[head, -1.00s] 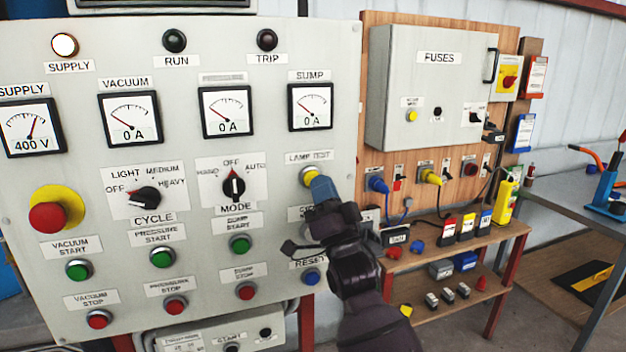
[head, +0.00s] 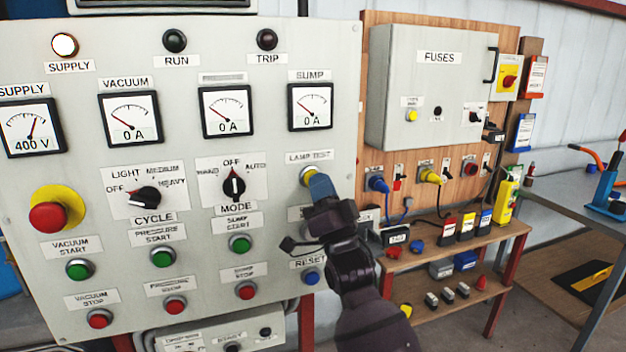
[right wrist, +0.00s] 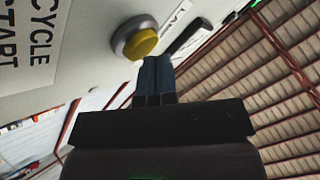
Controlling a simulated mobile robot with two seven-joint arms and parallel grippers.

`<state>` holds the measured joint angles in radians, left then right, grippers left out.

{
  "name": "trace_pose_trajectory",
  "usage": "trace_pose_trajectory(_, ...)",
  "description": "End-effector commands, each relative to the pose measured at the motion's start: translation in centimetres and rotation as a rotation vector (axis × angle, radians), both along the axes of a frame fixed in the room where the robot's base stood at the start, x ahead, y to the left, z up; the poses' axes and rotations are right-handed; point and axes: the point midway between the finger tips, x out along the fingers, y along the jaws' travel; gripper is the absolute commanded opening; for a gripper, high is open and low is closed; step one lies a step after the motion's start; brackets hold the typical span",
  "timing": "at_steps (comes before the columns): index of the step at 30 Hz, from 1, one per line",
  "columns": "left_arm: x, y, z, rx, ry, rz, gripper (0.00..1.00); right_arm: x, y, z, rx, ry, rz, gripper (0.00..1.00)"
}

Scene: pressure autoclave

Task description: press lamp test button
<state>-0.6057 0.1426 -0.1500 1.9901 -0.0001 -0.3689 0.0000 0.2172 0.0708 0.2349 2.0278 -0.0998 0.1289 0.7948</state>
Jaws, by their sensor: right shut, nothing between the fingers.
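The lamp test button (head: 308,175) is a yellow push button under the LAMP TEST label (head: 309,157) on the grey control panel. My right gripper (head: 321,186) is shut and empty, with its blue fingertips right at the button and covering its lower right part in the head view. In the right wrist view the yellow button (right wrist: 140,44) shows just beyond the shut blue fingertips (right wrist: 154,62). A small gap seems to show there, but I cannot tell for sure whether they touch. The RUN lamp (head: 174,40) and TRIP lamp (head: 267,39) look dark, and the SUPPLY lamp (head: 64,45) is lit. My left gripper is not in view.
Below are the blue RESET button (head: 312,277) and several green and red buttons. The red emergency stop (head: 48,217) is at the left. Right of the panel are a fuse box (head: 432,90) and a wooden shelf (head: 470,250) with small parts.

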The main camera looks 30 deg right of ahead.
Motion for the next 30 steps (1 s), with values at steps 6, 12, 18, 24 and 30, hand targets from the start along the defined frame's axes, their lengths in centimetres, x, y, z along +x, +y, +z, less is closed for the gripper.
trace_pose_trajectory(6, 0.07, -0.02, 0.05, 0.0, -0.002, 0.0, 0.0, 0.23, -0.06, -0.01, 0.0, 0.0, 0.0, 0.0)
trace_pose_trajectory(12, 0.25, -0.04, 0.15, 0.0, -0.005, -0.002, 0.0, 0.42, -0.11, -0.01, 0.0, 0.0, 0.0, 0.0)
trace_pose_trajectory(18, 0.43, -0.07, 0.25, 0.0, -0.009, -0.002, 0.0, 0.56, -0.15, -0.01, 0.0, 0.0, 0.0, 0.0)
trace_pose_trajectory(24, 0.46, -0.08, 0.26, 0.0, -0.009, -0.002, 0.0, 0.55, -0.15, -0.02, 0.0, 0.001, 0.0, 0.0)
trace_pose_trajectory(30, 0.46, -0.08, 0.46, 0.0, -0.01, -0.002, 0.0, 0.23, -0.06, -0.01, 0.0, 0.001, 0.0, 0.0)
